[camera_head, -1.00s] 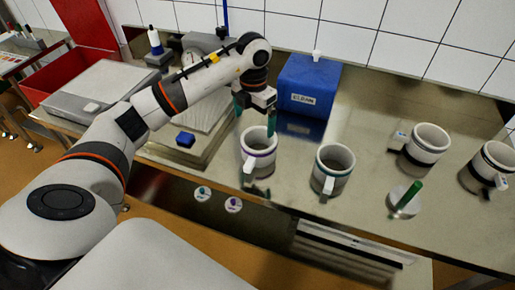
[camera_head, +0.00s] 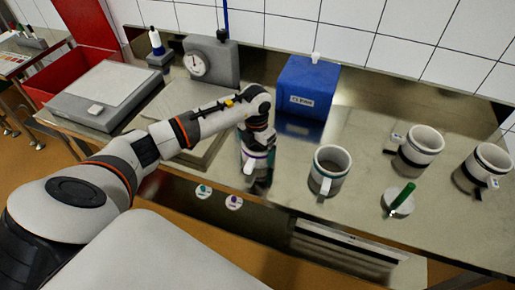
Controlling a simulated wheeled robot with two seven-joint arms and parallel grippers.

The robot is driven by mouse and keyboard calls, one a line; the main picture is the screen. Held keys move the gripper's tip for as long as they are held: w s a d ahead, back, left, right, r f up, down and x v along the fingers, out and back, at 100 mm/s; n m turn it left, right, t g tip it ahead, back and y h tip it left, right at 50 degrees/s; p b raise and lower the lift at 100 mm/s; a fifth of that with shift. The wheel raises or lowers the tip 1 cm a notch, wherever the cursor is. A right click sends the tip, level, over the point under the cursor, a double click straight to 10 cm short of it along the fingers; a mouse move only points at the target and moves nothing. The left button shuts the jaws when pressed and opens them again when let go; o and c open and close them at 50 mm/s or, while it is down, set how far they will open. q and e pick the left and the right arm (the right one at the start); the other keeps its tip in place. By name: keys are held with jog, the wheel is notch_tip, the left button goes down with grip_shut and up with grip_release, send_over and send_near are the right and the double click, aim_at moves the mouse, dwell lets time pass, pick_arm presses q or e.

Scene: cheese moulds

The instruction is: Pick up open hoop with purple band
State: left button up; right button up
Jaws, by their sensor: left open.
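The white open hoop with the purple band (camera_head: 250,164) stands near the front edge of the steel table, its pale tab facing forward. My left gripper (camera_head: 257,158) is down over it from above, open, with its fingers around the hoop's upper part. The wrist hides most of the hoop's rim, and I cannot tell whether the fingers touch the wall. My right gripper is not in view.
Two dark-banded hoops (camera_head: 420,147) (camera_head: 484,168) stand farther right, behind a white disc with a green handle (camera_head: 399,200). A blue box (camera_head: 307,88) and a dial device (camera_head: 210,62) stand behind.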

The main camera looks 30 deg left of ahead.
pick_arm(q)
jog(key=shift+c, duration=0.3)
jog(key=c, duration=0.7)
jog(key=shift+r, duration=0.1)
